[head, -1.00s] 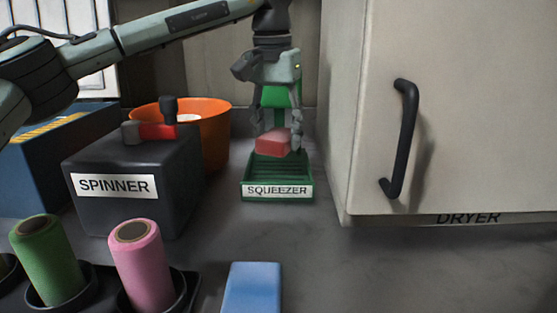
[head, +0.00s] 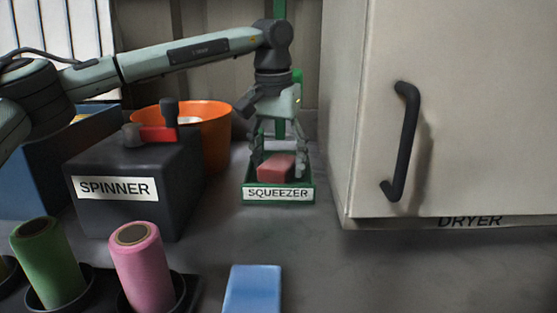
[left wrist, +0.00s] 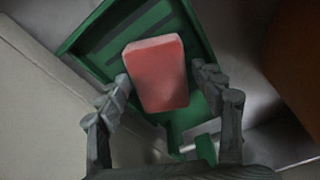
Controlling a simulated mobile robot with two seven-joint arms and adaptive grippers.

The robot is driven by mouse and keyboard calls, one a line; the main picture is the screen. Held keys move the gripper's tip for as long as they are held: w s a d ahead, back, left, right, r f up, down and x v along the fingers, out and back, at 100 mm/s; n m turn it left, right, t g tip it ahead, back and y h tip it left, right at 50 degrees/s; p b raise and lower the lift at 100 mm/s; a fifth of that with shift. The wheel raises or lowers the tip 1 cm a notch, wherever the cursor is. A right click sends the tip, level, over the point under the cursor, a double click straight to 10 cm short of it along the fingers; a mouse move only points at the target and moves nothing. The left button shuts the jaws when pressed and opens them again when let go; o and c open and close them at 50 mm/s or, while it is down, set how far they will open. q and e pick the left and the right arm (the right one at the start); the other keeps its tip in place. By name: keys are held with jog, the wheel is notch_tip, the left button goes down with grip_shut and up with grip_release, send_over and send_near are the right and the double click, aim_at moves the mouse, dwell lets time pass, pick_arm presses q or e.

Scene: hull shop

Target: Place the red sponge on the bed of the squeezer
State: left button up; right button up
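The red sponge (head: 275,168) is down inside the green squeezer (head: 250,197), within its low walls. In the left wrist view the sponge (left wrist: 157,72) lies flat over the ribbed bed of the squeezer (left wrist: 95,40). My left gripper (head: 278,152) points down over the squeezer with its fingers spread on both sides of the sponge. In the left wrist view a narrow gap shows between the right-hand finger and the sponge; the left-hand finger is very close to it. The underside of the sponge is hidden. My right gripper is in neither view.
The dark spinner (head: 135,205) with a red-and-black handle and an orange bucket (head: 215,135) stand left of the squeezer. The white dryer (head: 450,110) stands close on the right. Green (head: 47,260) and pink (head: 142,265) rolls and a blue block (head: 252,290) are in front.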

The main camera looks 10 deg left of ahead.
aim_at(275, 165)
pick_arm(q)
notch_tip(275, 165, up, 12)
jog(key=s, duration=0.1)
jog(key=shift+s+a+r, duration=0.15)
jog(key=shift+s, duration=0.1)
dwell(0.4)
